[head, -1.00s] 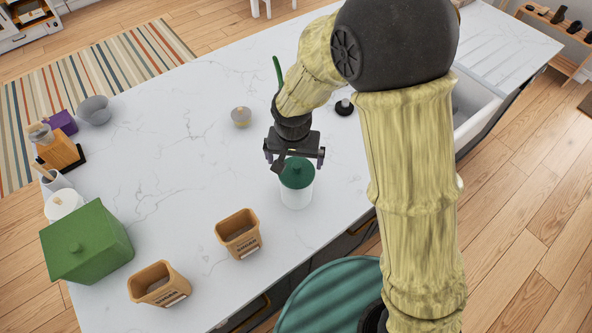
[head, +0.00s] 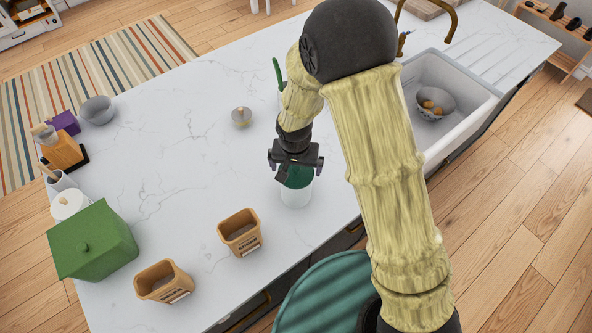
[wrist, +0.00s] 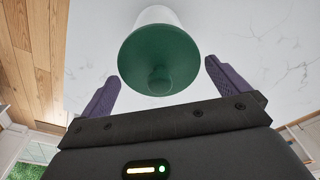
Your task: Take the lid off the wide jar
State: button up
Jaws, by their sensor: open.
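The wide jar (head: 296,196) is a white cylinder standing on the counter near its front edge. Its dark green lid (head: 298,179) is on top, partly hidden by my gripper in the head view. My gripper (head: 296,168) is open and right above the jar, pointing down. In the wrist view the green lid (wrist: 158,62) with its round knob (wrist: 159,79) lies between the two purple fingers (wrist: 160,90), ahead of the palm. The fingers stand apart from the lid on both sides. The white jar body (wrist: 157,14) shows beyond the lid.
Two tan boxes (head: 239,232) (head: 163,283) stand at the front left. A green lidded box (head: 93,240) and a grey bowl (head: 97,110) are further left. A small round lidded pot (head: 241,117) stands behind the jar. A sink (head: 470,95) is at right.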

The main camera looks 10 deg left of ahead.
jog(key=shift+c, duration=0.2)
jog(key=c, duration=0.7)
jog(key=shift+o, duration=0.2)
notch_tip(320, 180, up, 10)
jog(key=b, duration=0.3)
